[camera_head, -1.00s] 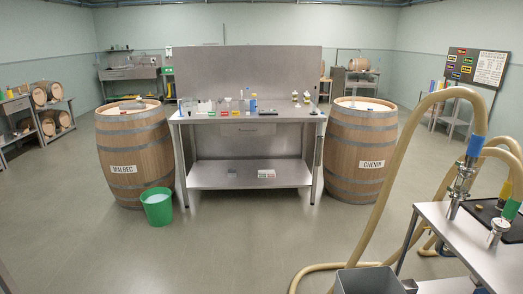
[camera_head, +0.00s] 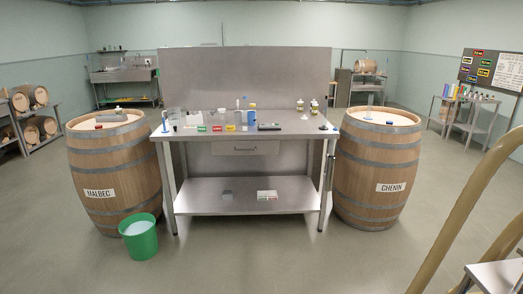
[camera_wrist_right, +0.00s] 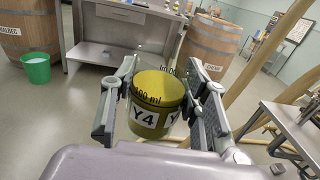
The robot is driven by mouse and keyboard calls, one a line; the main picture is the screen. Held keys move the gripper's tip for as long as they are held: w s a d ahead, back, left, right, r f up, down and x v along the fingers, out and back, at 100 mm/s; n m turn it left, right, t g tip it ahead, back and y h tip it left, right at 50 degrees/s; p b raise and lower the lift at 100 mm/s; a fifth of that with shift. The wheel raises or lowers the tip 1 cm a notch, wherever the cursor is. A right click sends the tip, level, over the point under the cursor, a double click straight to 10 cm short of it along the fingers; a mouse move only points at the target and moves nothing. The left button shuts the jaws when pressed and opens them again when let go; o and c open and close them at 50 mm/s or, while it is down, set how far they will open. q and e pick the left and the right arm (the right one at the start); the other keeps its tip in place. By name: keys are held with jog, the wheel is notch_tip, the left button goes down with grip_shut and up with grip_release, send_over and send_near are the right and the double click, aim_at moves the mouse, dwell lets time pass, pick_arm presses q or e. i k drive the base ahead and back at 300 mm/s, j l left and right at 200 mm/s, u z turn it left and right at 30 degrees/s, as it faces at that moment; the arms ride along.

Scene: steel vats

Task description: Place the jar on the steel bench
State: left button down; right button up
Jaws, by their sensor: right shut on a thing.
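The jar (camera_wrist_right: 156,102) is a clear round vessel of yellow content with a white label reading Y4 and a 100 ml mark. My right gripper (camera_wrist_right: 162,95) is shut on it, one finger on each side, in the right wrist view. The jar looks upright and clear of any surface. The steel bench (camera_head: 245,133) stands ahead in the head view, with a back panel and a lower shelf. It also shows at the top of the right wrist view (camera_wrist_right: 100,52), well beyond the jar. Neither gripper shows in the head view.
Glassware and coloured labels (camera_head: 216,128) crowd the bench's left and middle top; small bottles (camera_head: 314,107) stand right. Barrels flank it, Malbec (camera_head: 115,170) and Chenin (camera_head: 376,170). A green bucket (camera_head: 139,238) stands front left. A thick hose (camera_head: 470,200) and steel table (camera_head: 496,275) are at right.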

aim_at(292, 129)
jog(key=i, duration=2)
jog(key=i+l, duration=0.1)
jog(key=i, duration=1.9)
jog(key=j+u, duration=0.05)
jog(key=j, duration=0.05)
